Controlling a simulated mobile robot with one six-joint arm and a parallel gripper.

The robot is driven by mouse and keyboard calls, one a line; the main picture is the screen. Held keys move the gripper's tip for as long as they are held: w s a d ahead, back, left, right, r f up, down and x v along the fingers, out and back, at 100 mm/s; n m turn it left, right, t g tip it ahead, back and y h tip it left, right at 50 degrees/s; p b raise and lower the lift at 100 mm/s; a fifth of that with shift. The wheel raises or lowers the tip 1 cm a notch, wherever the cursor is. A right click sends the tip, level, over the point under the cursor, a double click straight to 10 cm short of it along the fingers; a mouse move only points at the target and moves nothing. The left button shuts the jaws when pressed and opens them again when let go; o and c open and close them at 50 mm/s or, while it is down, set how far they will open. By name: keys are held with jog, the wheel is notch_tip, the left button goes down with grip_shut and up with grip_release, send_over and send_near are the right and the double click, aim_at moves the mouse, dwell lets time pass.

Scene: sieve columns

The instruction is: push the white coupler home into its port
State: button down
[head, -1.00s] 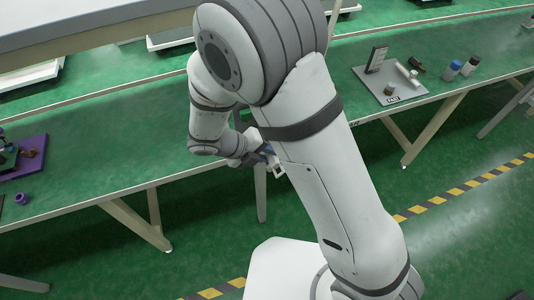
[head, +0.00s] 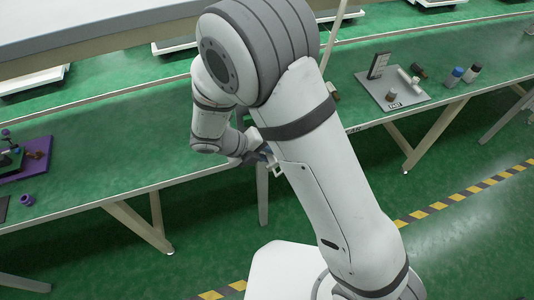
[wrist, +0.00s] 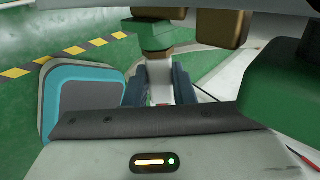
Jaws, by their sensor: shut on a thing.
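My gripper (wrist: 158,95) shows in the wrist view with two dark blue-grey fingers on either side of a white piece (wrist: 159,80). The piece looks like the white coupler, and the fingers are shut on it. A green block (wrist: 155,35) lies just beyond it; I cannot tell if they touch. In the head view my gripper (head: 268,160) is near the front edge of the green bench, partly hidden by my arm. A small white part shows at its end. I cannot make out the port.
A grey board (head: 375,93) with an upright plate and small parts is on the right of the bench (head: 120,150). Blue-capped (head: 454,77) and dark-capped bottles (head: 473,73) stand beside it. A purple board (head: 38,157) and purple cup (head: 27,200) are left. The bench between is largely clear.

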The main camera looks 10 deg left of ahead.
jog(key=c, duration=1.1)
grip_release()
jog(key=shift+c, duration=0.2)
jog(key=v, duration=0.8)
jog(key=shift+w, duration=0.1)
